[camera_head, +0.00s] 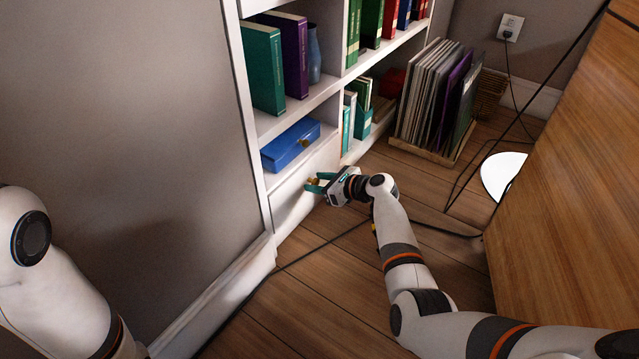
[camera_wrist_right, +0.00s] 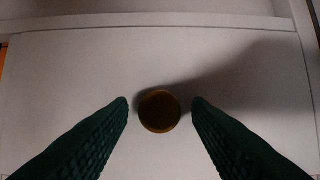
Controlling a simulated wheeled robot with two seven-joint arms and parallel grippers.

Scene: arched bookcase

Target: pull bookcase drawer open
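The white bookcase drawer (camera_head: 291,195) is at the bottom of the bookcase, its front flush with the frame as far as I can see. Its round brass knob (camera_head: 314,182) sits on the drawer front. In the right wrist view the knob (camera_wrist_right: 160,111) lies between the two green fingertips, with a gap on each side. My right gripper (camera_head: 318,183) is open at the drawer front, its fingers on either side of the knob. My left arm shows at the left edge of the head view, but its gripper is out of view.
A blue box (camera_head: 291,146) lies on the shelf above the drawer. A rack of records (camera_head: 434,100) stands on the floor to the right. A wooden cabinet (camera_head: 570,180) is at right. A black cable (camera_head: 325,248) crosses the floor.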

